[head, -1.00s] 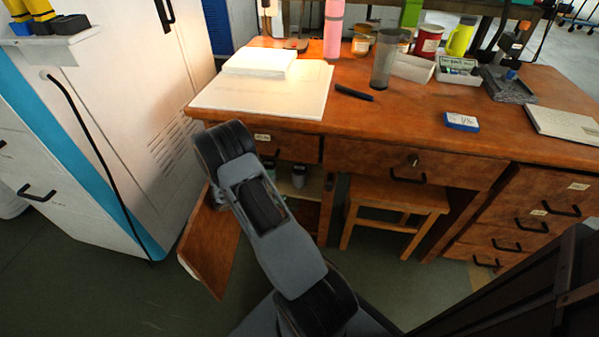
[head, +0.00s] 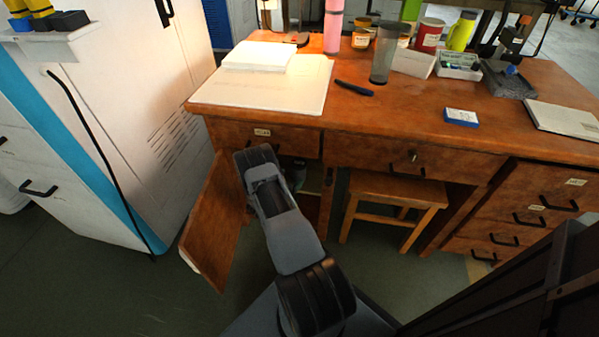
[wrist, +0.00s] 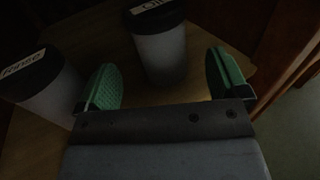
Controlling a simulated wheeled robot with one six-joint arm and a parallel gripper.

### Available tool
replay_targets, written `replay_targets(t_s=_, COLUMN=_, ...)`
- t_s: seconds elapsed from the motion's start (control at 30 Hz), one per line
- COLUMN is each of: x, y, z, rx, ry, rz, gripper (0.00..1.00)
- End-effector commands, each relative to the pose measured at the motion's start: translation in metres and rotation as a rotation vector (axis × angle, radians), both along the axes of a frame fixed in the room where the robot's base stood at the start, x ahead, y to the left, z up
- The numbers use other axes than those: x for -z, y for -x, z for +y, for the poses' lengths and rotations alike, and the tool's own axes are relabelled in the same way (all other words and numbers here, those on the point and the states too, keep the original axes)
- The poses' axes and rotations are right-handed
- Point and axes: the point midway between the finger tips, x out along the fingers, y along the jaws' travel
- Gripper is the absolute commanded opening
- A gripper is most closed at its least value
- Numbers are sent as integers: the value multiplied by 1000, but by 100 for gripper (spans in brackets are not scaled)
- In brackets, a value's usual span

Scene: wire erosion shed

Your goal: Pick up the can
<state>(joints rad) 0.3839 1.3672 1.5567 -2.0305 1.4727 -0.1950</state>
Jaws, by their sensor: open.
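Two grey cylindrical cans with dark lids stand on the cupboard's wooden floor in the dim wrist view. One can (wrist: 160,55), with a pale label that seems to read "Oil", is ahead of my gripper (wrist: 164,78), roughly between the lines of its fingers. The other can (wrist: 45,92), labelled "Rinse", stands at the left, just outside the left finger. My gripper is open and empty, with its green pads spread apart. The base of the "Oil" can looks close to the gap, but contact cannot be told. In the head view my arm largely hides the cupboard inside.
The cupboard door (head: 213,225) hangs open to the left of my arm. The wooden desk (head: 420,125) is above, with a stool (head: 395,190) under it. A white cabinet (head: 150,110) stands at the left. A cupboard side wall is close at right in the wrist view.

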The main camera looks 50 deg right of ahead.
Motion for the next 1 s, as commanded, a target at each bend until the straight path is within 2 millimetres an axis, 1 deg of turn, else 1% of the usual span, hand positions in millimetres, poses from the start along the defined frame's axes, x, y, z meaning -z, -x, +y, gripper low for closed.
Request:
replay_targets(t_s=0.1, x=0, y=-1, z=-9, rx=0, ry=1, rz=-1, gripper=93)
replay_targets(t_s=0.37, x=1, y=-2, z=-20, rx=1, ry=1, rz=-2, gripper=93)
replay_targets(t_s=0.47, x=3, y=-2, z=-31, rx=2, ry=0, rz=-1, gripper=93)
replay_targets(t_s=0.6, x=3, y=-4, z=-51, rx=3, ry=1, rz=-2, gripper=93)
replay_targets(t_s=0.7, x=2, y=-6, z=-61, rx=1, ry=1, rz=-1, gripper=93)
replay_targets(t_s=0.93, x=0, y=-6, z=-63, rx=0, ry=1, rz=0, gripper=93)
replay_targets(t_s=1.0, x=0, y=-6, z=-63, rx=0, ry=1, rz=0, gripper=87)
